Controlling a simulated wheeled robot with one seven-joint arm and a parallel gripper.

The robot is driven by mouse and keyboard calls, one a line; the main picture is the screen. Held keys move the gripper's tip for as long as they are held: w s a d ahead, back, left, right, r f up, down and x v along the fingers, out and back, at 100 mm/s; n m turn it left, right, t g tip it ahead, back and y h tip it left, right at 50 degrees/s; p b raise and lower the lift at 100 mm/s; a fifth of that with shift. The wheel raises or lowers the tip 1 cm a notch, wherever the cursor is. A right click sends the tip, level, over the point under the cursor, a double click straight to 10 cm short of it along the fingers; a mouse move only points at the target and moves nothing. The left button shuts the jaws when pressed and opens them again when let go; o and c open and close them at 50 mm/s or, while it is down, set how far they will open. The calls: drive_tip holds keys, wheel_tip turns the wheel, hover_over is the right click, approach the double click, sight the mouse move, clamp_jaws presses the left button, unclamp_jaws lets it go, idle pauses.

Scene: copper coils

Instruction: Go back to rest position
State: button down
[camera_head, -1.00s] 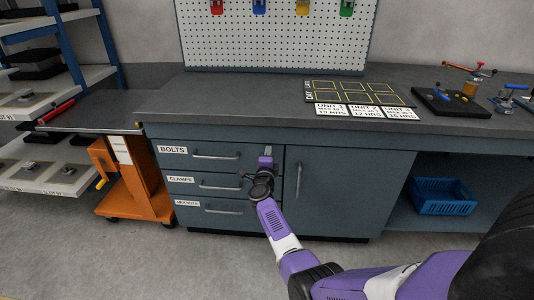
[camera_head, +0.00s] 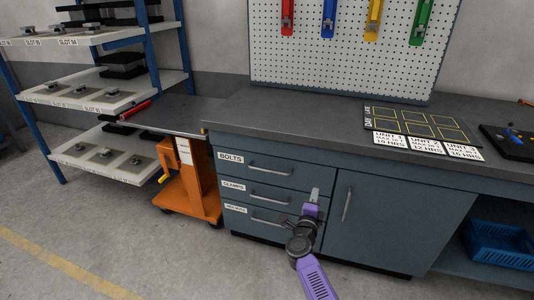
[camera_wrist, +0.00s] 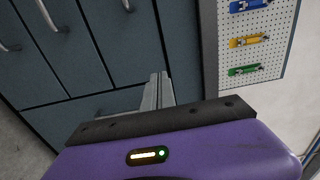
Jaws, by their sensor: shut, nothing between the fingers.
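My gripper (camera_head: 314,196) is in front of the workbench cabinet in the head view, at the height of the drawers, between the drawer stack and the cabinet door. It is shut and empty. In the wrist view my gripper (camera_wrist: 160,88) shows its two fingers together, pointing toward the dark blue cabinet front. The cabinet (camera_head: 385,220) has drawers labelled BOLTS, CLAMPS and one hard to read; all of them are closed.
An orange cart (camera_head: 192,185) stands left of the cabinet. A shelf rack (camera_head: 118,98) with blue posts is farther left. A blue crate (camera_head: 502,246) sits in the open bay at right. A pegboard (camera_head: 345,50) with coloured clamps rises behind the worktop. Floor at front left is clear.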

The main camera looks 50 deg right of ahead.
drive_tip(key=w+a+r+n+t, duration=0.2)
drive_tip(key=a+r+n+t, duration=0.35)
drive_tip(key=r, duration=0.25)
drive_tip(key=s+a+r+n+t+y+p, duration=0.1)
drive_tip(key=s+a+r+n+t+y, duration=0.15)
drive_tip(key=a+n, duration=0.5)
drive_tip(key=s+a+r+n+t+y+p, duration=0.2)
drive_tip(key=s+a+n+t+y, duration=0.15)
drive_tip(key=a+n, duration=0.4)
drive_tip(key=s+a+r+n+g+y+p, duration=0.1)
drive_tip(key=s+a+r+n+y+p, duration=0.1)
drive_tip(key=s+a, duration=0.5)
drive_tip(key=s+a+r+n+g+y+p, duration=0.1)
drive_tip(key=s+a+r+n+y+p, duration=0.1)
drive_tip(key=s+a+n+y, duration=0.3)
drive_tip(key=s+a+r+n+g+y+p, duration=0.1)
drive_tip(key=s+a+r+n+y, duration=0.2)
drive_tip(key=s+a, duration=0.8)
drive_tip(key=a+n+y, duration=0.1)
drive_tip(key=a, duration=0.2)
drive_tip(key=shift+a+r+p, duration=0.15)
drive_tip(key=shift+r+p, duration=0.25)
drive_tip(key=shift+n, duration=0.25)
